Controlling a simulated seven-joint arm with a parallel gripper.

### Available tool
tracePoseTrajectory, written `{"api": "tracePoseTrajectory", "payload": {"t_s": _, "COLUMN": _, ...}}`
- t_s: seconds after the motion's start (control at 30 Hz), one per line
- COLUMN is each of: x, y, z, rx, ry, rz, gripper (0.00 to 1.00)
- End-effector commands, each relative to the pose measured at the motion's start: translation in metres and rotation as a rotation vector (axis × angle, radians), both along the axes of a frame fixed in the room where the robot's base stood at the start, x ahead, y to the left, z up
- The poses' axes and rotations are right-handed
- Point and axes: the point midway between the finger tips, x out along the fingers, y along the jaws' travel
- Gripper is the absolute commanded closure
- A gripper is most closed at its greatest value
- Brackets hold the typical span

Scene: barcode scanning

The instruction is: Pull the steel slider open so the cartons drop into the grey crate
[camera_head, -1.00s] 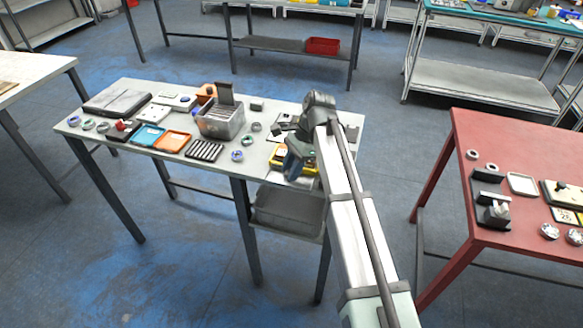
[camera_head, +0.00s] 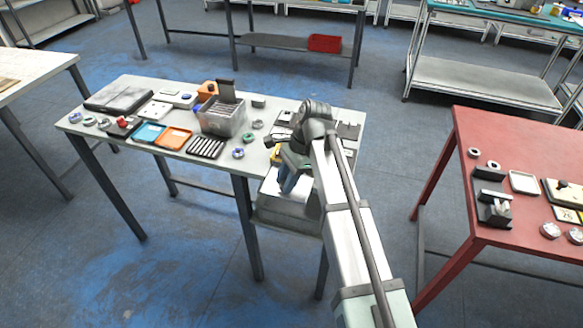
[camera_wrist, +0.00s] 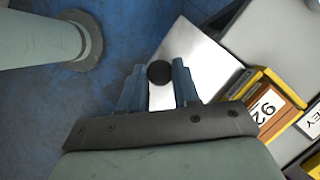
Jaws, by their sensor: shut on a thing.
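The steel slider (camera_head: 270,190) is a bright flat plate that juts out past the table's front edge, over the grey crate (camera_head: 285,222). In the wrist view the steel plate (camera_wrist: 205,65) carries a round black knob (camera_wrist: 159,72). My gripper (camera_wrist: 158,82) is shut on this knob, one blue-grey finger on each side. In the head view my gripper (camera_head: 288,185) is over the plate, in front of the table. A brown carton marked 92 (camera_wrist: 265,112) sits by a yellow edge beside the plate. The crate's inside is mostly hidden by the plate and my arm.
The pale table (camera_head: 120,90) holds a bin (camera_head: 222,118), an orange tray (camera_head: 174,138), a blue tray (camera_head: 149,134) and several small rolls. A red table (camera_head: 500,135) stands to the right of my arm. Open floor lies in front of the pale table.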

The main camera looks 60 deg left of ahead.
Motion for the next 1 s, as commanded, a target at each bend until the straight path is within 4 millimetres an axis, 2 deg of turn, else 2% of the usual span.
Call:
{"api": "tracePoseTrajectory", "payload": {"t_s": 0.03, "x": -0.011, "y": -0.013, "z": 0.000, "rx": 0.000, "ry": 0.001, "rz": 0.003, "gripper": 1.00}}
{"api": "tracePoseTrajectory", "payload": {"t_s": 0.1, "x": -0.017, "y": -0.019, "z": 0.000, "rx": 0.000, "ry": 0.002, "rz": 0.002, "gripper": 1.00}}
{"api": "tracePoseTrajectory", "payload": {"t_s": 0.4, "x": -0.019, "y": -0.020, "z": 0.001, "rx": -0.005, "ry": 0.005, "rz": 0.004, "gripper": 1.00}}
{"api": "tracePoseTrajectory", "payload": {"t_s": 0.43, "x": -0.019, "y": -0.020, "z": 0.000, "rx": -0.005, "ry": 0.005, "rz": 0.004, "gripper": 0.67}}
{"api": "tracePoseTrajectory", "payload": {"t_s": 0.5, "x": -0.019, "y": -0.020, "z": 0.000, "rx": -0.004, "ry": 0.005, "rz": 0.004, "gripper": 0.60}}
{"api": "tracePoseTrajectory", "payload": {"t_s": 0.83, "x": -0.017, "y": -0.018, "z": 0.002, "rx": -0.001, "ry": 0.002, "rz": 0.002, "gripper": 0.59}}
{"api": "tracePoseTrajectory", "payload": {"t_s": 1.0, "x": -0.011, "y": -0.017, "z": 0.014, "rx": -0.001, "ry": 0.002, "rz": 0.002, "gripper": 0.59}}
